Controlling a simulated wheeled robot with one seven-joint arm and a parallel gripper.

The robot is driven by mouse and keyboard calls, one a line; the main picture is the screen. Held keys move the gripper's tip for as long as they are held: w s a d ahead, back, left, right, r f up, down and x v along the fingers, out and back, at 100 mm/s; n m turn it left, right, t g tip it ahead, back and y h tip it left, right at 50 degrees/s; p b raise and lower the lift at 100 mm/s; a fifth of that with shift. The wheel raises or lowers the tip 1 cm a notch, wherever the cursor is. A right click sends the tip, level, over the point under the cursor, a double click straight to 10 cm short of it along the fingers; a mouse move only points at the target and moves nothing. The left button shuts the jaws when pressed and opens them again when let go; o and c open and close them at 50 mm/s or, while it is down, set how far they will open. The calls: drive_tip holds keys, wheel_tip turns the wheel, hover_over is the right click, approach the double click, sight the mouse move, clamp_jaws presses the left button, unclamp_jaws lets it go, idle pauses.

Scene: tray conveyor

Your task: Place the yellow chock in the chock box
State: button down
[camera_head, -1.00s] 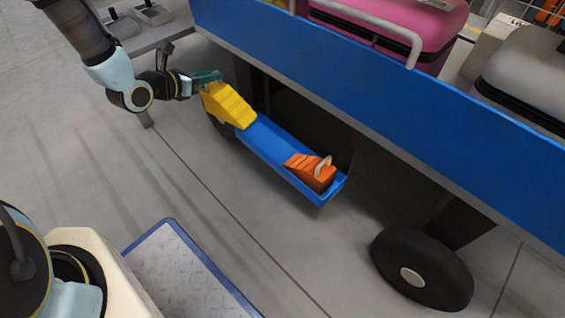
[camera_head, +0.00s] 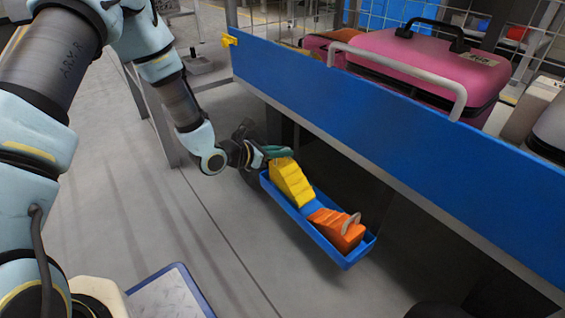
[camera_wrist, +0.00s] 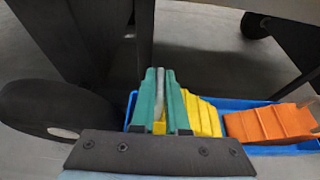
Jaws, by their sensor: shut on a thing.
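The yellow chock (camera_head: 291,183) is a stepped wedge at the far left end of the blue chock box (camera_head: 312,233). My gripper (camera_head: 277,152) is shut on the upper end of the yellow chock. In the wrist view, the green fingers of my gripper (camera_wrist: 160,104) close around its grey handle, with the yellow chock (camera_wrist: 203,115) just behind and to the right. The chock appears within the box walls; whether it touches the floor of the box is hidden. The box also shows in the wrist view (camera_wrist: 245,103).
An orange chock (camera_head: 338,230) with a grey handle lies in the box's near right part. The blue cart side (camera_head: 400,130) overhangs behind the box, with a pink suitcase (camera_head: 430,62) on top. A black wheel (camera_wrist: 50,118) stands left of the box in the wrist view.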

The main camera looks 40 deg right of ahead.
drive_tip(key=shift+f, duration=1.05)
drive_tip(key=shift+b, duration=0.3)
drive_tip(key=shift+f, duration=0.2)
drive_tip(key=c, duration=0.9)
unclamp_jaws()
drive_tip(key=shift+r, duration=0.2)
drive_tip(key=p+v, duration=0.4)
drive_tip(key=v, duration=0.8)
